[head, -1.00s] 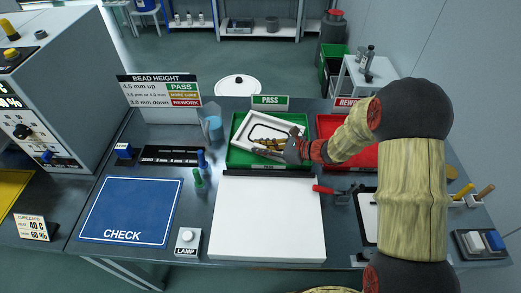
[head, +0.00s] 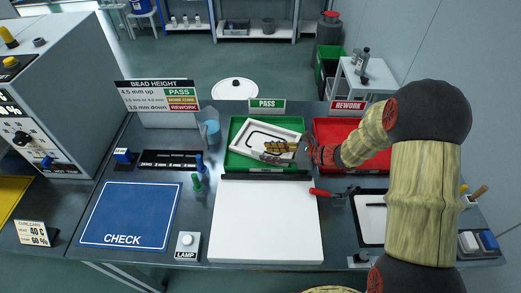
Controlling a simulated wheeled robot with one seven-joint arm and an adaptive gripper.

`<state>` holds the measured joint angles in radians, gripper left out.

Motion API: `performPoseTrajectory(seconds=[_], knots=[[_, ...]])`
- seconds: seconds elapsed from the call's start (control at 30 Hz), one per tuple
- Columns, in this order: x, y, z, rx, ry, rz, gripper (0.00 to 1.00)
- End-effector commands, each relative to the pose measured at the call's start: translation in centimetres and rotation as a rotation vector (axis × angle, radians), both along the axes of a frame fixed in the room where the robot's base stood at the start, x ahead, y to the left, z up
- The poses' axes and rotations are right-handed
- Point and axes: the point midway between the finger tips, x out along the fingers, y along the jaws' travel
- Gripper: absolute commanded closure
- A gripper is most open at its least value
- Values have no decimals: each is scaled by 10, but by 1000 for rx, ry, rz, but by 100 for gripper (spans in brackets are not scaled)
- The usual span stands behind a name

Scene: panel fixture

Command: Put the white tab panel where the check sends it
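The white tab panel (head: 245,141), with a dark bead line on its face, is at the green PASS tray (head: 234,127). It looks nearly flat within the tray's rim, slightly turned. My gripper (head: 279,150) is over the panel's right part, its yellowish fingers reaching left across it. I cannot tell whether the fingers touch the panel or are apart from it, or how wide they stand. The blue CHECK mat (head: 130,210) is bare. The bead height sign (head: 158,95) lists PASS, more cure and REWORK bands.
The red REWORK tray (head: 335,126) stands right of the green tray, partly behind my arm. A white board (head: 267,222), a lamp box (head: 187,245), green and blue markers (head: 197,182) and a red-handled tool (head: 322,192) lie in front. A blue cup (head: 211,131) stands left of the green tray.

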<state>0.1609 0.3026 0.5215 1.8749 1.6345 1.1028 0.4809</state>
Motion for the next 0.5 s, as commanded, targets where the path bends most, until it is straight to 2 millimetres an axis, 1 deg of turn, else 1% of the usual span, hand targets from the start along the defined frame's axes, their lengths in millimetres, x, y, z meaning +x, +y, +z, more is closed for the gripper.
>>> performPoseTrajectory(seconds=[0.03, 0.2, 0.33, 0.5], knots=[[-4, -11, 8, 1, 0, -4, 69], [-16, -37, 19, 0, 0, -3, 69], [-22, -50, 24, 0, 0, -1, 69], [-26, -57, 27, 0, 0, -1, 69]])
